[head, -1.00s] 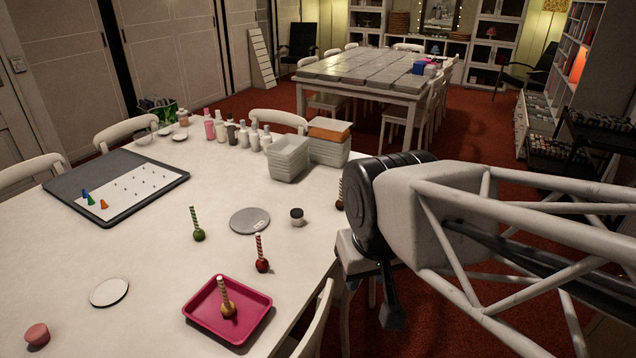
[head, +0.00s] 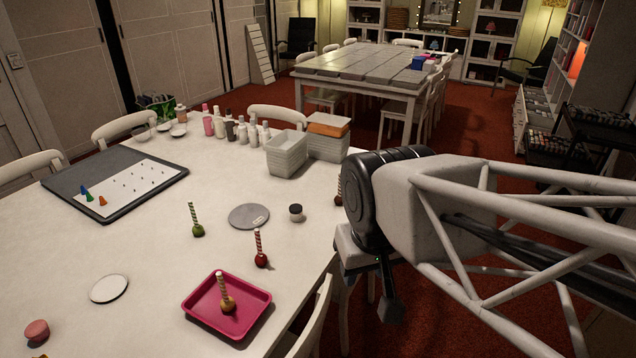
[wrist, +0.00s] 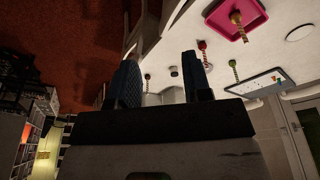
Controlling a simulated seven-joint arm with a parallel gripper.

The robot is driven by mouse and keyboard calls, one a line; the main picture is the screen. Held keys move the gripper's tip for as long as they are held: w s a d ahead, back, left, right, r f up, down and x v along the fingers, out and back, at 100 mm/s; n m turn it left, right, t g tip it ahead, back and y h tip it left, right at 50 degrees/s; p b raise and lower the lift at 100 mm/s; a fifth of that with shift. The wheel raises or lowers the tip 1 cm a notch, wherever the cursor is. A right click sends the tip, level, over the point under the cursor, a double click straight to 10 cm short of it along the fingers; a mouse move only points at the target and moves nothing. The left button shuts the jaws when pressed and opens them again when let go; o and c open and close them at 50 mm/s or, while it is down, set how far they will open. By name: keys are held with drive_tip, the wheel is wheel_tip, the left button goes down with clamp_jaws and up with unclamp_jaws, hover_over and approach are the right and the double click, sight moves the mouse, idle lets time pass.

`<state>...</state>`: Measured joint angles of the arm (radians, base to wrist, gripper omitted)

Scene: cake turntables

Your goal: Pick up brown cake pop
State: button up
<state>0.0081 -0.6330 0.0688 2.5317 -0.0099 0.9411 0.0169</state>
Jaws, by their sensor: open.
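A dark brown cake pop (head: 338,199) with a striped stick stands near the right edge of the white table, partly hidden behind my arm in the head view. In the wrist view, a small pop with a stick (wrist: 147,78) shows between the fingers and beyond them, likely the same one. My gripper (wrist: 161,78) has its two dark fingers apart with nothing held. In the head view, it hangs off the table's right side. A tan cake pop (head: 227,305) stands in a pink tray (head: 196,309). A red one (head: 261,261) and a green one (head: 197,231) stand behind it.
A small dark-lidded jar (head: 296,213) and a grey disc (head: 244,217) lie left of the brown pop. White containers (head: 286,155) and several bottles stand at the back. A chair (head: 311,325) is at the right edge.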

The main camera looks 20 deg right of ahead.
drive_tip(key=w+a+t+y, duration=0.1)
drive_tip(key=w+t, duration=0.3)
drive_tip(key=w, duration=1.7)
drive_tip(key=m+t+h, duration=0.4)
drive_tip(key=m+h, duration=0.4)
drive_tip(key=h, duration=0.2)
hover_over(340, 188)
drive_tip(key=s+a, duration=0.3)
drive_tip(key=a, duration=0.1)
wheel_tip(340, 188, down, 26)
drive_tip(key=shift+s+d+r, duration=0.15)
drive_tip(key=shift+d, duration=0.05)
drive_tip(key=shift+d, duration=0.1)
drive_tip(key=shift+x, duration=1.2)
drive_tip(key=shift+g, duration=0.3)
drive_tip(key=shift+x, duration=2.6)
